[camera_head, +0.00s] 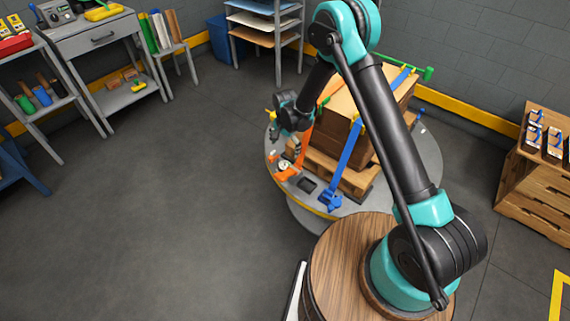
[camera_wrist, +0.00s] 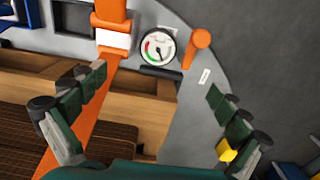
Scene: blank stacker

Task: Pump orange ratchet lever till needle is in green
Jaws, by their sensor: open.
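The orange lever (camera_wrist: 197,48), with a round knob end, stands at the top centre-right in the wrist view. Beside it on its left is a round white gauge (camera_wrist: 158,46) with a red and a green mark on its left side. Its dark needle seems to lie away from the green, but it is too small to read surely. The gauge also shows in the head view (camera_head: 283,166). My gripper (camera_wrist: 156,84) is open and empty, with its fingers wide apart. The lever lies beyond the fingertips, apart from them.
An orange strap (camera_wrist: 88,110) runs down left of the gauge. A round grey platform (camera_head: 424,150) bears a pallet with a strapped brown carton (camera_head: 345,110). A blue strap (camera_head: 352,147) crosses the carton. The floor to the left is clear.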

